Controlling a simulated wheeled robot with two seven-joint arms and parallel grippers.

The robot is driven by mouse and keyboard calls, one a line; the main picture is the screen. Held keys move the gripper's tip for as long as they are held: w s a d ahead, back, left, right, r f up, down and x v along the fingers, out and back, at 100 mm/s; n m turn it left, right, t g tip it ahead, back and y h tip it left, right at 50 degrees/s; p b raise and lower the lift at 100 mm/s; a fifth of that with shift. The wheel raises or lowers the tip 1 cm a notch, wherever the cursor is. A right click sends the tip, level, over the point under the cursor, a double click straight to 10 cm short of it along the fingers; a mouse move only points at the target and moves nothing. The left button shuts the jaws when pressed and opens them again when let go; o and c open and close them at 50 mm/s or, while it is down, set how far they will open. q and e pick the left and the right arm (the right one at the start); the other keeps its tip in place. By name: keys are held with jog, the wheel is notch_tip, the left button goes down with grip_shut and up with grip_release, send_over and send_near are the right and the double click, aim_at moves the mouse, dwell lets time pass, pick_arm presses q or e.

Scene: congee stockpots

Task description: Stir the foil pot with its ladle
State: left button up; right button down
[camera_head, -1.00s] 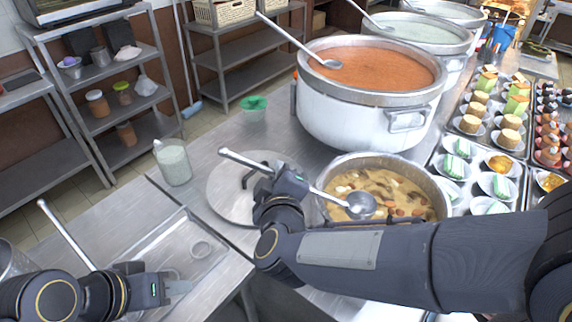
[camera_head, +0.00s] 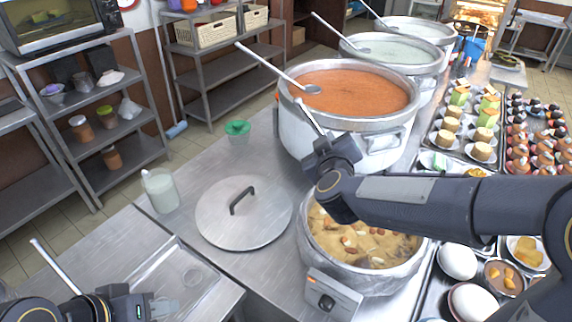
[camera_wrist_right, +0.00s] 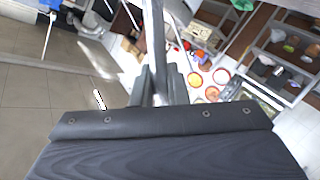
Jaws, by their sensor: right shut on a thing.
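The foil pot (camera_head: 312,240), a silvery pot of brown stew with chunks, stands on the steel counter with a control box on its front. My right gripper (camera_head: 322,150) is above the pot's far left side, shut on a metal ladle (camera_head: 308,117). The ladle's handle sticks up and to the left; its bowl is hidden behind my right arm. In the right wrist view the handle (camera_wrist_right: 155,40) runs between the fingers of my right gripper (camera_wrist_right: 158,88). My left gripper (camera_head: 165,307) is low at the left, away from the pot; its jaw gap is unclear.
A round lid (camera_head: 243,222) lies left of the pot. A large pot of orange congee (camera_head: 345,150) with its own ladle stands behind. A milky jar (camera_head: 161,190) is at the counter's left edge. Trays of food (camera_head: 437,162) fill the right side.

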jog(key=w+d, duration=0.2)
jog(key=d, duration=0.2)
notch_tip(320, 180, down, 15)
jog(key=m+b, duration=0.1)
jog(key=b, duration=1.4)
jog(key=shift+d+h, duration=0.3)
jog(key=shift+d, duration=0.05)
jog(key=shift+w+d+r, duration=0.1)
